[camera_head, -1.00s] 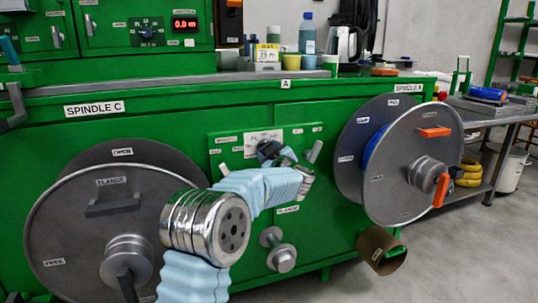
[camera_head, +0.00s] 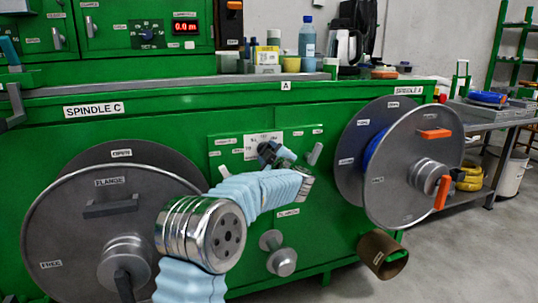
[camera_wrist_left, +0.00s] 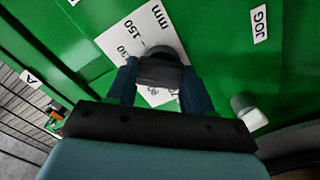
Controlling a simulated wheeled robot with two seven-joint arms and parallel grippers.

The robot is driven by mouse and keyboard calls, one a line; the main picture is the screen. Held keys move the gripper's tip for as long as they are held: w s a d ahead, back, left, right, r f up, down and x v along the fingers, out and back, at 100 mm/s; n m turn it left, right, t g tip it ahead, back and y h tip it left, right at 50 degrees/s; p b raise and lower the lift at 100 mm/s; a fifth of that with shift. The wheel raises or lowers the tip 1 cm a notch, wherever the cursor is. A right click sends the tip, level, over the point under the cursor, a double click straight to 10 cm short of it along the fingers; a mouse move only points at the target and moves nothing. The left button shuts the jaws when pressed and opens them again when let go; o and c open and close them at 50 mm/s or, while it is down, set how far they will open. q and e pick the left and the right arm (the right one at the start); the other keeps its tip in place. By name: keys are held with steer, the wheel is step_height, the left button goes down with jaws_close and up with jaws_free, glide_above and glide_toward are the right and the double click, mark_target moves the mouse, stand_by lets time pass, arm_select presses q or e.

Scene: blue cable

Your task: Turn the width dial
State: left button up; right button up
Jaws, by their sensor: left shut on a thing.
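The width dial (camera_wrist_left: 160,52) is a dark round knob on a white plate (camera_wrist_left: 118,42) marked in mm, with a "150" mark beside it. In the left wrist view my left gripper (camera_wrist_left: 160,75) has one finger on each side of the knob and is shut on it. In the head view the left gripper (camera_head: 272,155) is at the white scale plate (camera_head: 262,145) on the green middle panel, and the dial is mostly hidden behind it. My right gripper is not in view.
A grey knob (camera_head: 280,258) sticks out below the panel. A large grey flange disc (camera_head: 75,225) is at the left and a reel disc (camera_head: 400,190) with orange handles at the right. A small lever (camera_head: 315,153) stands right of the gripper.

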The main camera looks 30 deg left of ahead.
arm_select(q)
steer(key=o, duration=1)
steer(key=shift+o, duration=0.2)
steer(key=v, duration=1.4)
steer(key=shift+w+f, duration=0.1)
steer(key=shift+w, duration=0.05)
